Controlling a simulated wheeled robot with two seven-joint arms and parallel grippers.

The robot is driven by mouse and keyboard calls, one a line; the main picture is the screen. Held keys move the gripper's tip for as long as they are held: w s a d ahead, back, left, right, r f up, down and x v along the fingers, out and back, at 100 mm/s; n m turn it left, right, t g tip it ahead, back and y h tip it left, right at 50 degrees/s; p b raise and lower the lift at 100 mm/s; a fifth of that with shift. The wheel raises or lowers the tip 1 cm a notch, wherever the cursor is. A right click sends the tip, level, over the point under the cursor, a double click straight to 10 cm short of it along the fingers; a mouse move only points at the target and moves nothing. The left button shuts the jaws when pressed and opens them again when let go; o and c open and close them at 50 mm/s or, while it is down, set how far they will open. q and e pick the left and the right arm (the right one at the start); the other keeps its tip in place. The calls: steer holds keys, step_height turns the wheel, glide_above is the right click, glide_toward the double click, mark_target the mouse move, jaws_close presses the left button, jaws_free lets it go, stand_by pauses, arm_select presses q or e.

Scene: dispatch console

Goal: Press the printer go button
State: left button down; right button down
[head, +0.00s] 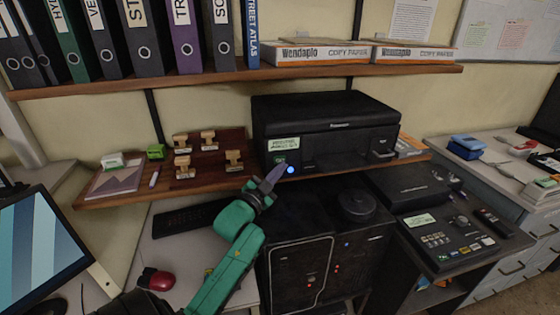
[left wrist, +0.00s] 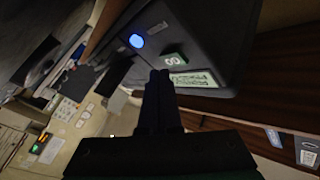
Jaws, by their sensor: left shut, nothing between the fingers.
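The black printer (head: 330,112) sits on the lower wooden shelf. In the head view, the blue light (head: 291,169) and the label (head: 284,144) are on the printer's left front. My left gripper (head: 277,172) is shut and empty, its tips close to the printer front, just below the go button. In the left wrist view, the shut fingertips (left wrist: 160,74) appear beside the go button; I cannot tell whether they touch. My right gripper is not in view.
Rubber stamps (head: 183,165) stand on the shelf left of the printer. A black cabinet (head: 300,262) with a round knob on top is below it. A control panel (head: 447,240) lies at right. Binders (head: 140,40) and paper packs fill the upper shelf.

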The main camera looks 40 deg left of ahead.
arm_select(q)
steer(key=shift+w+a, duration=0.2)
steer(key=shift+a, duration=0.15)
